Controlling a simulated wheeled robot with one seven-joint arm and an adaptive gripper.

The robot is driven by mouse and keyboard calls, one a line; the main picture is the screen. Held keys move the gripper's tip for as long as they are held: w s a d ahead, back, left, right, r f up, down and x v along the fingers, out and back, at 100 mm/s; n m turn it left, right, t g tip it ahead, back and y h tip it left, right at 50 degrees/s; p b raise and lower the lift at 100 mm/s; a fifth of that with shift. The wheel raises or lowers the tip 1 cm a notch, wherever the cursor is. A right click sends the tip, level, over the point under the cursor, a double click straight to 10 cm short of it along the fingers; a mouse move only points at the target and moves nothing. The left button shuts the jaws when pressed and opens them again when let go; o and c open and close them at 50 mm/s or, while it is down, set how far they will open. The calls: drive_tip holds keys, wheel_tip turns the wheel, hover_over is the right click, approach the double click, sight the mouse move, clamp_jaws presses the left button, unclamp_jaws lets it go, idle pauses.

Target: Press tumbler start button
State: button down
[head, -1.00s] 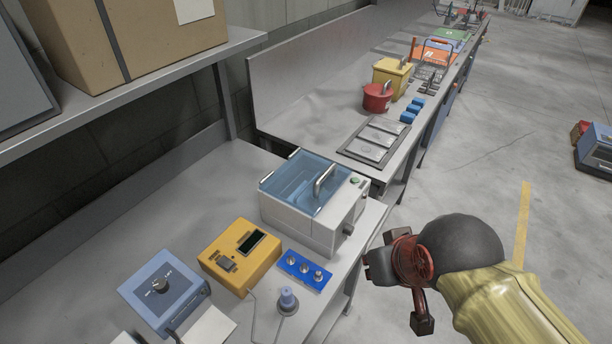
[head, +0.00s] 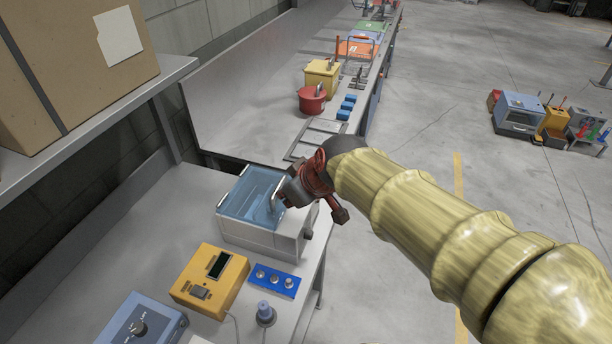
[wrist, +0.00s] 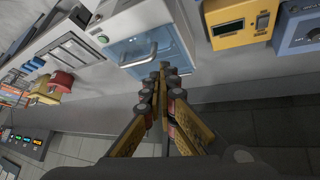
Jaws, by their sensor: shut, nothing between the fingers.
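The tumbler appears to be the white box with a clear blue lid (head: 250,191), standing on the bench. It also shows in the wrist view (wrist: 152,44), with its metal lid handle facing me. A small green button (wrist: 103,39) sits on the white panel left of the lid in the wrist view. My gripper (head: 287,191) is shut and empty, over the tumbler's right side in the head view, hiding the panel and button there. In the wrist view the closed fingertips (wrist: 163,69) are right of and below the button, near the handle; contact cannot be told.
A yellow instrument (head: 210,281), a blue panel with knobs (head: 273,282) and a blue device (head: 142,328) stand nearer on the bench. A red pot (head: 311,99) and a yellow container (head: 321,79) stand beyond. A shelf with a cardboard box (head: 75,60) overhangs at left.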

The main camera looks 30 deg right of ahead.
drive_tip(key=w+d+f+n+t+h+p, duration=0.1)
drive_tip(key=w+d+f+n+p, duration=0.1)
drive_tip(key=w+d, duration=0.4)
drive_tip(key=w+d+f+n+t+p, duration=0.1)
drive_tip(key=w+d+p, duration=0.4)
drive_tip(key=w, duration=0.5)
drive_tip(key=shift+w+d+f+n+h, duration=0.2)
drive_tip(key=shift+d+f+n+h, duration=0.25)
drive_tip(key=shift+f, duration=0.4)
drive_tip(key=shift+f, duration=0.15)
wheel_tip(320, 180, down, 7)
drive_tip(key=b, duration=0.3)
drive_tip(key=shift+f+b, duration=0.8)
drive_tip(key=shift+b, duration=0.5)
drive_tip(key=shift+f+b, duration=0.85)
drive_tip(key=shift+b, duration=0.7)
drive_tip(key=shift+r, duration=0.9)
